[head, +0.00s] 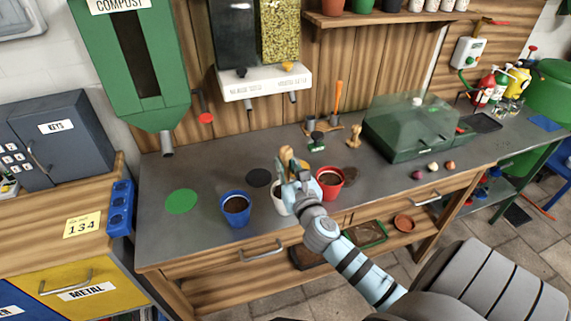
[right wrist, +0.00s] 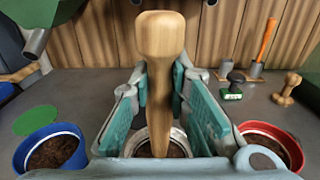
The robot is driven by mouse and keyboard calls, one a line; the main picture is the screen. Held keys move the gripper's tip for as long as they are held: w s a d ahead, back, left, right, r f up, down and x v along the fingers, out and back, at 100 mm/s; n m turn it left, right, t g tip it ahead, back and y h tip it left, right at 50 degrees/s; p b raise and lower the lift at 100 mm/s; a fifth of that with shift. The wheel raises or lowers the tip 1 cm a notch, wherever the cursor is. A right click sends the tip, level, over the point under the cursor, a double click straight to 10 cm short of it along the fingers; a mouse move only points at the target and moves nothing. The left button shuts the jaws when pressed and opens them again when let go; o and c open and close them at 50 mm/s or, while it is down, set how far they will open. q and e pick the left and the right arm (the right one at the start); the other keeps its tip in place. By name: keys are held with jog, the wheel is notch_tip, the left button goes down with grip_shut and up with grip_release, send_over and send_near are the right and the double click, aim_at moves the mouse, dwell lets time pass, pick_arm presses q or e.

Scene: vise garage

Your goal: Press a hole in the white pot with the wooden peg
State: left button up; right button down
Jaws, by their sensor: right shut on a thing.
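The wooden peg (right wrist: 161,70) stands upright between the fingers of my right gripper (right wrist: 160,105), which is shut on it. In the head view the peg's top (head: 286,154) shows just above my right gripper (head: 290,172). The white pot (head: 278,203) is on the bench, partly hidden behind the gripper. In the right wrist view the white pot (right wrist: 183,137) holds dark soil, and the peg's lower end is over or in that soil. I cannot tell whether the tip touches the soil. My left gripper is not in view.
A blue pot (head: 235,208) stands left of the white pot and a red pot (head: 329,182) close on the right, both with soil. A green disc (head: 181,201) lies at the left. A clear-lidded green box (head: 412,130) stands further right. The bench between the green disc and blue pot is bare.

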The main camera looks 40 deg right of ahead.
aim_at(286, 148)
jog(key=shift+f+b, duration=0.35)
jog(key=shift+f, duration=0.15)
dwell(0.3)
jog(key=shift+f, duration=0.1)
dwell(0.8)
notch_tip(286, 148, up, 7)
jog(key=p, duration=0.8)
jog(key=shift+r, duration=0.2)
jog(key=shift+f, duration=0.1)
jog(key=shift+r+p, duration=0.3)
jog(key=shift+r, duration=2.65)
